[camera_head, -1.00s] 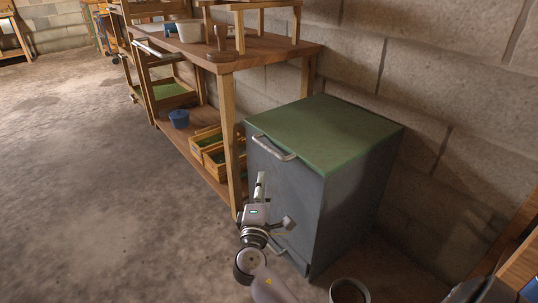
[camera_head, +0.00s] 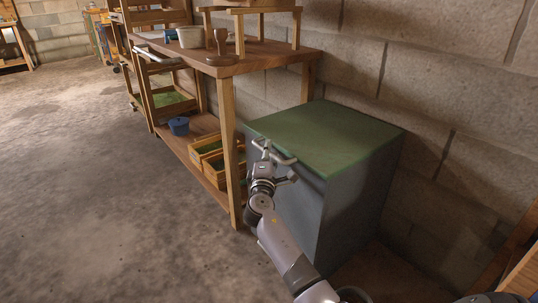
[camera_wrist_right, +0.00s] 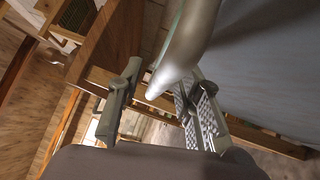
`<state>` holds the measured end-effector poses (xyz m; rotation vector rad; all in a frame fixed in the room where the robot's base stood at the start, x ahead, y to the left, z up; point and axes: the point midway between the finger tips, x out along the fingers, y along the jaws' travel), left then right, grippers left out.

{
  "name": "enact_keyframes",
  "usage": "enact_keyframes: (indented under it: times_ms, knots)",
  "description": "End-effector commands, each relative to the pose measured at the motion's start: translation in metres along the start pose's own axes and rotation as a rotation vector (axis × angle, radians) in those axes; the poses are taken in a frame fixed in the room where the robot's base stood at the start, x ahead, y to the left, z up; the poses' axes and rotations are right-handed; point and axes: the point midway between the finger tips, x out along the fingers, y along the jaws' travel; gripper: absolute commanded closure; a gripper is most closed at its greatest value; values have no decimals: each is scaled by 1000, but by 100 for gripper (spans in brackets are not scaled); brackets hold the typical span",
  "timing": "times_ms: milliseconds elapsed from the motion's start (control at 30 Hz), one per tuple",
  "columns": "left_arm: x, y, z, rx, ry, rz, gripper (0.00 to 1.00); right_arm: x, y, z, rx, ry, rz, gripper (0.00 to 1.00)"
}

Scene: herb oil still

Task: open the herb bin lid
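The herb bin (camera_head: 340,205) is a grey box against the block wall, with a flat green lid (camera_head: 325,138) that lies closed. A curved metal handle (camera_head: 283,158) sits at the lid's front edge. My right gripper (camera_head: 263,149) is at the left end of this handle. In the right wrist view the handle (camera_wrist_right: 187,42) reaches in between the two fingers (camera_wrist_right: 160,98), which stand apart. I see no clear grip on it. The bin's grey front fills the right of that view. My left gripper is not in view.
A wooden table (camera_head: 270,55) stands just left of the bin, its front leg (camera_head: 232,165) close to my right gripper. Its lower shelf holds wooden crates (camera_head: 210,160) and a blue pot (camera_head: 179,126). The concrete floor (camera_head: 90,180) at left is clear.

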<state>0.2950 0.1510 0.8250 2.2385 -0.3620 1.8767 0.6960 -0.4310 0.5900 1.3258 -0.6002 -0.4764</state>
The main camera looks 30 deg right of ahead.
Motion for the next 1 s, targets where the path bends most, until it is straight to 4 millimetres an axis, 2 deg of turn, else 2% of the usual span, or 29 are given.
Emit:
enact_keyframes:
  times_ms: [167, 667, 1000]
  knots:
    - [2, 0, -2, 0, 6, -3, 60, 0, 0, 0, 0, 0, 0, 67]
    - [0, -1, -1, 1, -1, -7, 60, 0, 0, 0, 1, 0, 0, 100]
    - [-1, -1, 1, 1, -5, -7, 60, 0, 0, 0, 1, 0, -1, 100]
